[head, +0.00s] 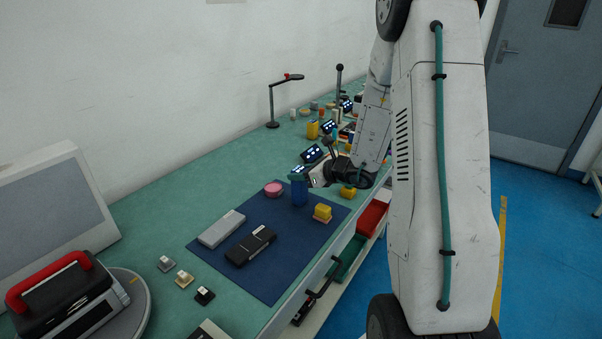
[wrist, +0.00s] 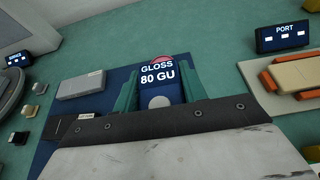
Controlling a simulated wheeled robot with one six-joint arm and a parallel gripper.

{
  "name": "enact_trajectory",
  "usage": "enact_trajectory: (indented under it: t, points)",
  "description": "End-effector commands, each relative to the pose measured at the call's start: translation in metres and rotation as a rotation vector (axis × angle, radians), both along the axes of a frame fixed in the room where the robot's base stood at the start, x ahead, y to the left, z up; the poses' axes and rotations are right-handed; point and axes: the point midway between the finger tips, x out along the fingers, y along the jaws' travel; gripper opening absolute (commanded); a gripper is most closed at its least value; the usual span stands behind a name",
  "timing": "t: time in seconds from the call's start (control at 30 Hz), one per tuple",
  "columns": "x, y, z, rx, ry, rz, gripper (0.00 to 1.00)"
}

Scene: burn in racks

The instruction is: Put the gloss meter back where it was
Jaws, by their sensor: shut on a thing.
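The gloss meter (wrist: 158,75) is a blue upright block with a lit face reading "GLOSS 80 GU". In the wrist view it sits between the two teal fingers of my gripper (wrist: 160,92), which are shut on it. In the head view the blue gloss meter (head: 299,193) hangs below my gripper (head: 298,177), over the back right part of the dark blue mat (head: 275,282). I cannot tell whether its base touches the mat.
A pink round thing (head: 273,189) is left of the meter and a yellow block (head: 322,212) right of it. A grey box (head: 221,229) and black device (head: 250,246) lie on the mat. Small lit displays (head: 312,153) stand behind. The mat's front part is clear.

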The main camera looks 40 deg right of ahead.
Motion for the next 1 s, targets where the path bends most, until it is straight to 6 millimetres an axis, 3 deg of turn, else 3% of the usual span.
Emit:
enact_trajectory:
  t: [0.27, 0.3, 0.37, 0.4, 0.73, 1.0]
  points:
    - [0.000, 0.000, -0.002, 0.000, 0.000, 0.000, 0.10]
    - [0.000, 0.000, -0.003, 0.000, 0.000, -0.001, 0.45]
    - [0.000, 0.000, -0.002, 0.000, 0.000, -0.001, 0.61]
    - [0.000, 0.000, -0.002, 0.000, 0.000, -0.001, 0.64]
    - [0.000, 0.000, 0.002, -0.002, -0.002, 0.000, 0.64]
    - [-0.042, -0.017, 0.020, -0.002, -0.002, -0.006, 0.64]
